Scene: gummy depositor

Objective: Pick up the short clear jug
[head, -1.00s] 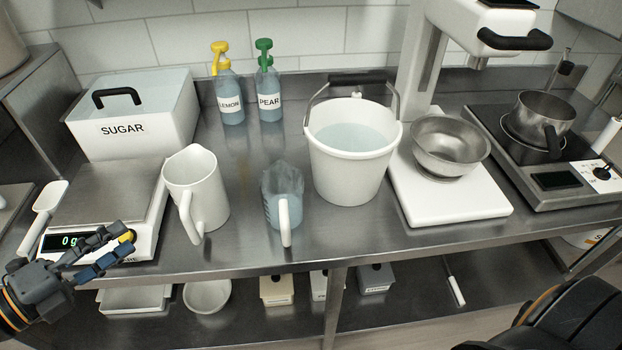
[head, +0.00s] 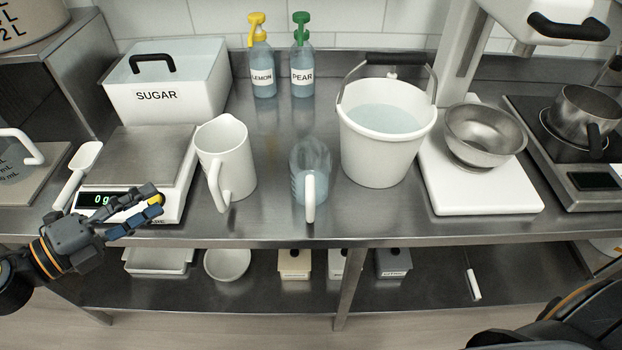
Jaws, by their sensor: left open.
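The short clear jug (head: 308,163) stands upright on the steel counter in the head view, between the white jug and the white bucket. Its white handle (head: 310,198) points toward the counter's front edge. My left gripper (head: 158,203) is open and empty, in front of the scale at the lower left. It is well to the left of the clear jug and apart from it. My right gripper is not in view; only a dark part of my own body shows at the lower right.
A taller white jug (head: 228,158) stands between my left gripper and the clear jug. The white bucket (head: 380,150) is close on the clear jug's right. The scale (head: 150,150) is at left, with a white scoop (head: 78,172) beside it. Counter in front of the clear jug is bare.

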